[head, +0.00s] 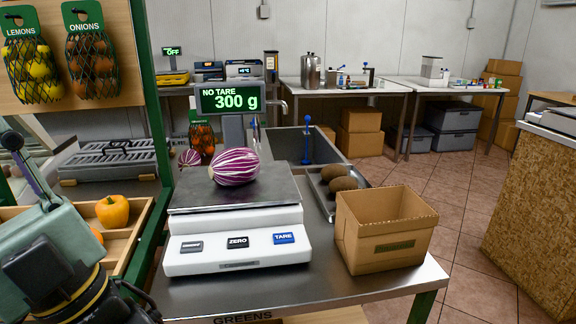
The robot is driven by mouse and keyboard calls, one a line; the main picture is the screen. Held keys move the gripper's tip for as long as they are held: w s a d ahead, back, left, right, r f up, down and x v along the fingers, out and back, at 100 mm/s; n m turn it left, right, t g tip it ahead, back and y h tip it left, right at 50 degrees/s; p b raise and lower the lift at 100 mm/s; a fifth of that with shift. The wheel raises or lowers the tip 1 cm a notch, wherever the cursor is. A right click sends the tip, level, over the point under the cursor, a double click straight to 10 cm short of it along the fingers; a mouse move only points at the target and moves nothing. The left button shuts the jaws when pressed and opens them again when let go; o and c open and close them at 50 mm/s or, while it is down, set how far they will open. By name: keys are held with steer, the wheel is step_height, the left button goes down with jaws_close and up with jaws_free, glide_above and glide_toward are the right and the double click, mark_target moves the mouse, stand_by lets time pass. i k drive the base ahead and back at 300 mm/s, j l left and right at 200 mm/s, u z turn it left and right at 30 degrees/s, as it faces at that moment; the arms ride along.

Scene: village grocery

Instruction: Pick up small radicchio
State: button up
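A small radicchio (189,158), purple with white veins, sits behind the left back corner of the scale; its lower part is hard to make out. A larger radicchio (235,167) rests on the scale's metal plate. The white scale (212,261) stands on the metal table, and its display (229,98) reads "NO TARE 300 g". My arm enters at the lower left. Dark parts at the bottom edge look like my gripper (140,304), left of the scale and apart from both radicchios. Its fingertips are not clear, so I cannot tell whether it is open.
A cardboard box (384,246) stands right of the scale. Behind it a metal tray (322,196) holds brown round items. A green post (152,110) rises on the left beside a wooden bin with an orange pepper (112,211).

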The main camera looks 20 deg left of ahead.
mark_target(239, 166)
steer(key=i+l+z, duration=0.25)
steer(key=l+z, duration=0.2)
steer(key=i+l+z, duration=0.95)
steer(key=i, duration=0.15)
steer(key=i+z, duration=0.3)
steer(key=i+u, duration=0.75)
steer(key=i+l+u, duration=0.15)
steer(key=i+u, duration=0.25)
steer(key=i+j+u, duration=0.1)
steer(key=i+u, duration=0.15)
steer(key=u, duration=0.2)
steer(key=i+u, duration=0.25)
steer(key=u, duration=0.2)
steer(key=i+l+u, duration=0.15)
steer(key=u, duration=0.3)
steer(key=i+l+u, duration=0.1)
steer(key=i+u, duration=0.3)
steer(key=i+l+u, duration=0.1)
steer(key=u, duration=0.35)
steer(key=i+l+u, duration=0.65)
steer(key=u, duration=0.2)
steer(key=i+l+u, duration=0.15)
steer(key=l+u, duration=0.35)
steer(key=i+l+u, duration=0.3)
steer(key=i+l, duration=0.15)
steer(key=l, duration=0.3)
steer(key=i+l+u, duration=0.15)
steer(key=l, duration=0.25)
